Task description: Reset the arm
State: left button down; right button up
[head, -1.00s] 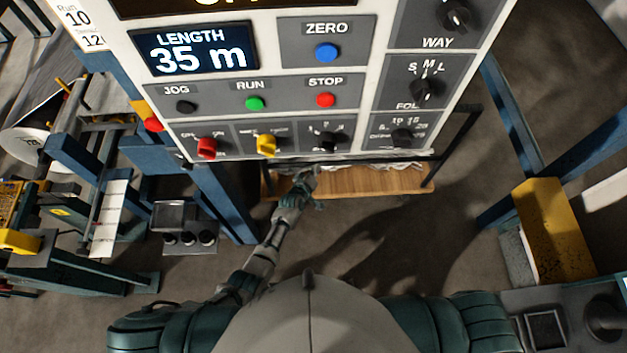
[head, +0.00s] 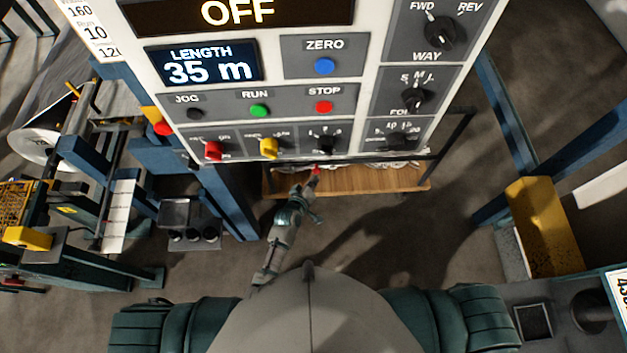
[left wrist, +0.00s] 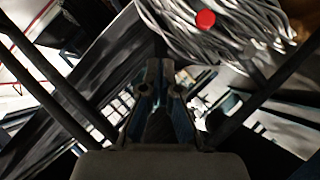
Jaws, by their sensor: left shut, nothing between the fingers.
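My left arm reaches forward under the control panel (head: 274,84). My left gripper (head: 314,177) is just below the panel's lower edge, over the wooden shelf (head: 375,180). In the left wrist view its fingers (left wrist: 162,68) are together with nothing between them. A red round thing (left wrist: 205,19) lies against a bundle of grey strands (left wrist: 225,45) beyond the fingers, apart from them. My right gripper is out of view.
The panel reads OFF and 35 m, with knobs and coloured buttons. A blue post (head: 228,195) stands left of my left arm. A yellow block (head: 543,228) stands at the right. Bare floor (head: 385,240) lies between.

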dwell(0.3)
pick_arm(q)
jog(key=s+a+f+m+g+y, duration=0.15)
jog(key=s+a+f, duration=0.25)
jog(key=s+f, duration=0.4)
jog(key=s+a+f+m+g+y, duration=0.1)
jog(key=s+a+f+g, duration=0.1)
jog(key=s+a+f, duration=0.5)
jog(key=s+a+f+m+g+y, duration=0.1)
jog(key=s+a+f+g, duration=0.1)
jog(key=s+f, duration=0.65)
jog(key=s+a+f+m+g, duration=0.1)
jog(key=s+a+f, duration=0.3)
jog(key=s, duration=0.4)
jog(key=s+a+f+m+g+y, duration=0.1)
jog(key=s+a+f+g, duration=0.1)
jog(key=s+a+f, duration=0.2)
jog(key=s+a+f+m+g+y, duration=0.1)
jog(key=s+a+f, duration=0.3)
jog(key=s, duration=0.7)
jog(key=shift+s+a+g, duration=0.35)
jog(key=shift+a+g, duration=0.2)
jog(key=shift+a, duration=0.6)
jog(key=shift+f+m+y, duration=0.1)
jog(key=shift+m+y, duration=0.15)
